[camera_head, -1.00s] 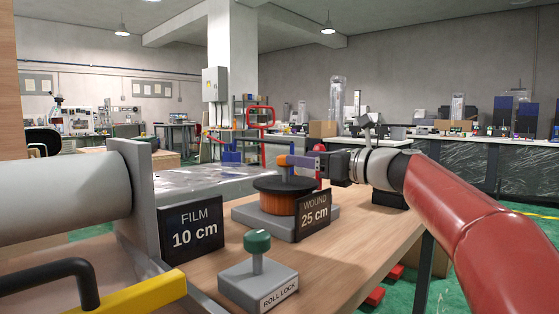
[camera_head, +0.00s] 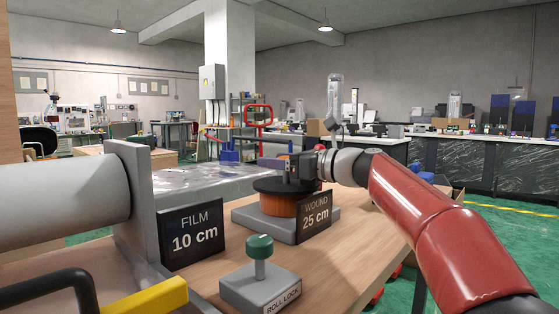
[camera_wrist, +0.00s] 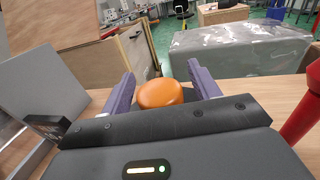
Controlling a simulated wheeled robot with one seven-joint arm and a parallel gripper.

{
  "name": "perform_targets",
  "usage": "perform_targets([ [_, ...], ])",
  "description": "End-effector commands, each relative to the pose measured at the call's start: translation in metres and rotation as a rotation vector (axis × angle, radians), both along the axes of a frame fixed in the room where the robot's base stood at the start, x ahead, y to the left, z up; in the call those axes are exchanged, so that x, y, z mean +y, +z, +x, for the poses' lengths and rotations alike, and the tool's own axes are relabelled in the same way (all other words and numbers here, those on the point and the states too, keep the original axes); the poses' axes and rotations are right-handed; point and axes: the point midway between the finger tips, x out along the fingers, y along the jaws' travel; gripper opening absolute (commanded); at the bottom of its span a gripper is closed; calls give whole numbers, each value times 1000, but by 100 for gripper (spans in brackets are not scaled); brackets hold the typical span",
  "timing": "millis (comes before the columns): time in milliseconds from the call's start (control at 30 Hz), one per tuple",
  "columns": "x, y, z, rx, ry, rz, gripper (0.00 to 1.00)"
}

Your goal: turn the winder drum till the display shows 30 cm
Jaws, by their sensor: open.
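The winder drum (camera_head: 280,204) is copper-orange with a dark top flange and stands on a grey base plate (camera_head: 247,219). Its display (camera_head: 315,217) reads WOUND 25 cm. My gripper (camera_head: 275,163) is over the drum's top in the head view, reaching in from the right. In the wrist view, my gripper (camera_wrist: 161,74) is open, with a purple finger on each side of a rounded orange knob (camera_wrist: 160,93). I cannot tell whether either finger touches the knob. The knob is hidden in the head view.
A second display (camera_head: 194,234) reads FILM 10 cm beside the large grey roll (camera_head: 62,186). A green-topped ROLL LOCK knob (camera_head: 260,248) stands in front of the drum. A yellow bar (camera_head: 145,299) lies at the lower left. Bare wooden tabletop lies right of the lock.

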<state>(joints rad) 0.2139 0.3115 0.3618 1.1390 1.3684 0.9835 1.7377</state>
Motion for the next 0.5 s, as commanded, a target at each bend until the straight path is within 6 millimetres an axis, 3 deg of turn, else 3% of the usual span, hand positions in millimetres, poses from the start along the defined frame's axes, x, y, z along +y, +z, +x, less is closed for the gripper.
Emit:
perform_targets([
  [133,0,0,0,0,0,0,60],
  [500,0,0,0,0,-1,0,12],
])
